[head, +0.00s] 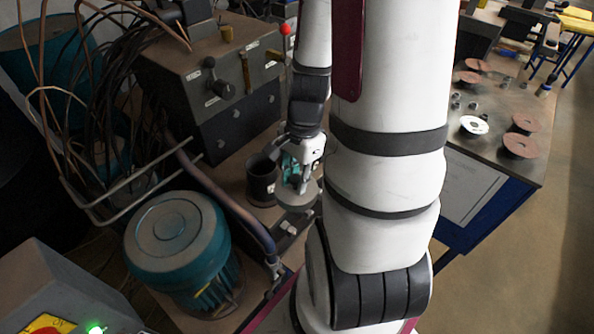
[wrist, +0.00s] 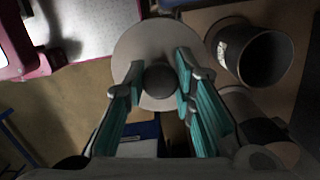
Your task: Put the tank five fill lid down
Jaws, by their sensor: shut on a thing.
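A round grey lid (head: 297,198) hangs below my gripper (head: 302,165) in the head view. In the wrist view, my gripper (wrist: 162,82) is shut on the dark round knob of the lid (wrist: 138,45), with a teal finger on each side. An open dark cylinder (head: 261,178), which looks like a fill neck, stands just left of the lid in the head view. It also shows in the wrist view (wrist: 222,48), to the right of the lid, with its mouth uncovered and a small white label. The lid is apart from its mouth. I cannot read the label.
A grey machine block (head: 215,60) with levers stands behind the cylinder. A teal motor (head: 175,240) and a curved pipe (head: 230,198) are at the left front. A bench (head: 498,133) with several reddish discs is at the right. Open floor (head: 520,240) lies at the lower right.

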